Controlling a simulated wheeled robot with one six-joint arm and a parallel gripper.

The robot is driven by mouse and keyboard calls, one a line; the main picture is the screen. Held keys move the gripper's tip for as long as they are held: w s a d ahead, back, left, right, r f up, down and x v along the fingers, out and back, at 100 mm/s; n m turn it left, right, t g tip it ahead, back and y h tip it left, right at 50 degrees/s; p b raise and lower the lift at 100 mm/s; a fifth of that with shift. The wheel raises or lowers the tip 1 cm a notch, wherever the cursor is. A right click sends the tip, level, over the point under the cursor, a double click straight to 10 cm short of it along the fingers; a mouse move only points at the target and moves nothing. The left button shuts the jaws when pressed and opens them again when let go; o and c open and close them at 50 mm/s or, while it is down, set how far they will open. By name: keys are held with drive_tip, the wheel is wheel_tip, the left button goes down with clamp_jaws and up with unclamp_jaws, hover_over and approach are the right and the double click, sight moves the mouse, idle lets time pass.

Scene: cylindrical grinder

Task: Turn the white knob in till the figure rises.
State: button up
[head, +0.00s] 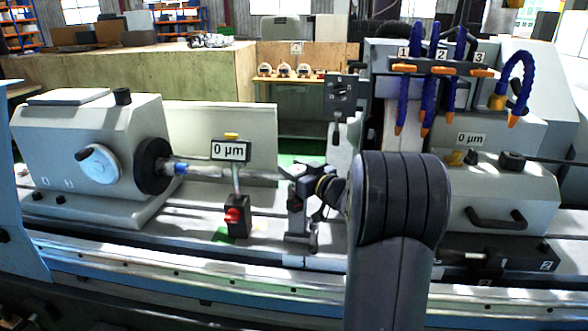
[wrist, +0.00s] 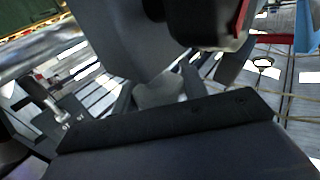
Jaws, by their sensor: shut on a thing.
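My gripper (head: 322,196) is at the steady rest (head: 296,205) in the middle of the machine bed, partly behind my dark arm. In the wrist view my gripper (wrist: 160,98) is shut on the white knob (wrist: 160,92), which shows as a pale grey-white piece between the fingers. I cannot make out the knob in the head view. The left display (head: 231,151), on a post, reads 0 µm. The right display (head: 470,139) also reads 0 µm.
A ground shaft (head: 205,170) runs from the headstock (head: 90,145) toward the steady rest. A red knob (head: 233,215) sits on the display post's base. Blue coolant hoses (head: 432,80) hang above right. The tailstock (head: 500,195) stands right of my arm.

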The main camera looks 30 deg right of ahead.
drive_tip(key=shift+c, duration=1.2)
drive_tip(key=shift+m+h+b, duration=0.3)
drive_tip(key=shift+h+b, duration=0.1)
drive_tip(key=shift+b, duration=0.05)
drive_tip(key=m+h+b, duration=0.2)
drive_tip(key=h, duration=0.1)
drive_tip(key=shift+d+f+t+b, duration=0.1)
drive_tip(key=shift+d+t+b, duration=0.05)
drive_tip(key=shift+t+b, duration=0.2)
drive_tip(key=shift+m+h+b, duration=0.5)
drive_tip(key=shift+h+b, duration=0.5)
drive_tip(key=shift+b, duration=0.05)
drive_tip(key=m+h+b, duration=0.1)
drive_tip(key=h+b, duration=0.1)
drive_tip(key=b, duration=0.1)
drive_tip(key=shift+d+b, duration=0.2)
drive_tip(key=shift+b, duration=0.15)
drive_tip(key=m+h+b, duration=0.1)
drive_tip(key=b, duration=0.3)
drive_tip(key=shift+d, duration=0.1)
drive_tip(key=h+b, duration=0.1)
drive_tip(key=b, duration=0.3)
drive_tip(key=shift+w+d+m, duration=0.15)
drive_tip(key=shift+m, duration=0.15)
